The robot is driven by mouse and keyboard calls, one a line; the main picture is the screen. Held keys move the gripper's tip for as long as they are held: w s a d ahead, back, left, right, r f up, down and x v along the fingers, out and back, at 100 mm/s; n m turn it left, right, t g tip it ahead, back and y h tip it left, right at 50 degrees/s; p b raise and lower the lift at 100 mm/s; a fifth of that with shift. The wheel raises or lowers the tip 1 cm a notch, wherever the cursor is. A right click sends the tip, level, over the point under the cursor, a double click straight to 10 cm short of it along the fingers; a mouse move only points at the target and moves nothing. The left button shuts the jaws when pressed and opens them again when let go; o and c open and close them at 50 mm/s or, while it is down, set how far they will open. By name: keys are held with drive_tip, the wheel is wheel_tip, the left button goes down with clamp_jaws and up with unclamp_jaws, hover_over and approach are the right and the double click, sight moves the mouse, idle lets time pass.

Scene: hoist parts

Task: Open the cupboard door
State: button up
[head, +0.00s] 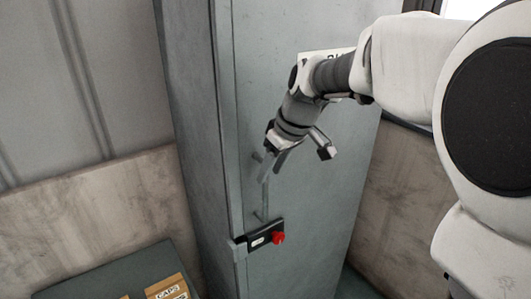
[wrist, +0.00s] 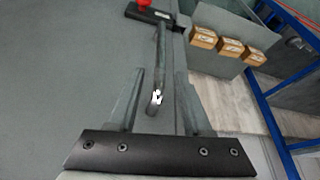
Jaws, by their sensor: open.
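The grey cupboard door (head: 315,165) looks shut, flush with the cupboard's left side. Its upright bar handle (head: 264,196) stands out from the door near the left edge. It also shows in the wrist view (wrist: 161,50), running up between the fingers. A black latch (head: 262,236) with a red knob (head: 278,238) sits just below the handle, at the door's left edge. My gripper (head: 268,168) is open at the handle's upper end, pointing down along it. In the wrist view my fingers (wrist: 161,73) lie either side of the bar; contact cannot be told.
Small labelled boxes (head: 167,287) sit on a dark green surface (head: 118,272) at the lower left. They also show in the wrist view (wrist: 230,47), near a blue rack frame (wrist: 268,108). A wall (head: 90,210) stands left of the cupboard.

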drive_tip(key=x, duration=0.5)
clamp_jaws()
idle(1.4)
